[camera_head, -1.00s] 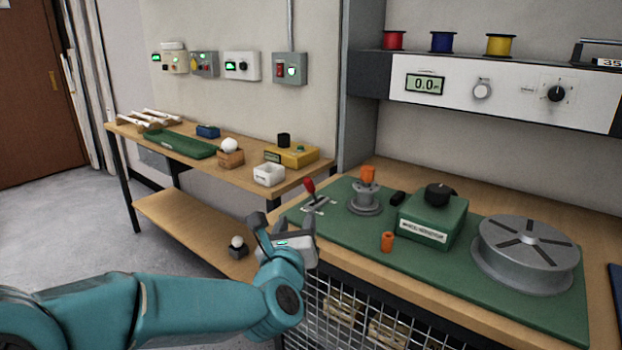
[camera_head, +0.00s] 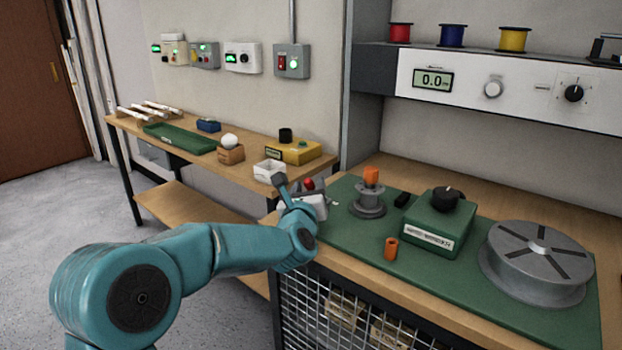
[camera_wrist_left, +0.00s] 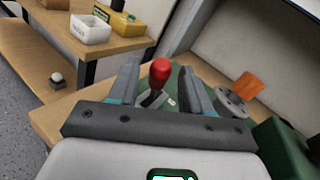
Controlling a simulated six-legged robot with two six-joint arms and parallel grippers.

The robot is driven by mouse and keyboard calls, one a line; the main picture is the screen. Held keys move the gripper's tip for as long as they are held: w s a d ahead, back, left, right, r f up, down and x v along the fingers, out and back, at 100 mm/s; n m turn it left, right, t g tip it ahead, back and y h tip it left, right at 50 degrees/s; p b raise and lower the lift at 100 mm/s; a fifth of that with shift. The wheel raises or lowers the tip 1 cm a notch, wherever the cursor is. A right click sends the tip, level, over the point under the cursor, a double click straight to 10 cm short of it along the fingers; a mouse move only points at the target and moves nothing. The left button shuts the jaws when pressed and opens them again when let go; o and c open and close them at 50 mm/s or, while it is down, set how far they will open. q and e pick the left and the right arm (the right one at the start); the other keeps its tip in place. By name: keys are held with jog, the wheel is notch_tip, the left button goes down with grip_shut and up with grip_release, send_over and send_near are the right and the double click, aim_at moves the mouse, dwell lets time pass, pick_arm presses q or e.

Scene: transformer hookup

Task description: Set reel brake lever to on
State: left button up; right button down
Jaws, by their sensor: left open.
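The reel brake lever has a red knob (camera_head: 309,184) and stands at the left end of the green mat (camera_head: 420,255). In the head view my left gripper (camera_head: 296,190) covers most of the lever and its base. In the left wrist view the red knob (camera_wrist_left: 159,71) shows between the two fingers of my left gripper (camera_wrist_left: 158,82), which is open. Whether a finger touches the knob I cannot tell. My right gripper is not in view.
A grey spindle with an orange cap (camera_head: 370,190) stands right of the lever. A side bench (camera_head: 190,160) holds trays and boxes.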

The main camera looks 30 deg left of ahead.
pick_arm(q)
jog(key=shift+x, duration=1.85)
grip_shut()
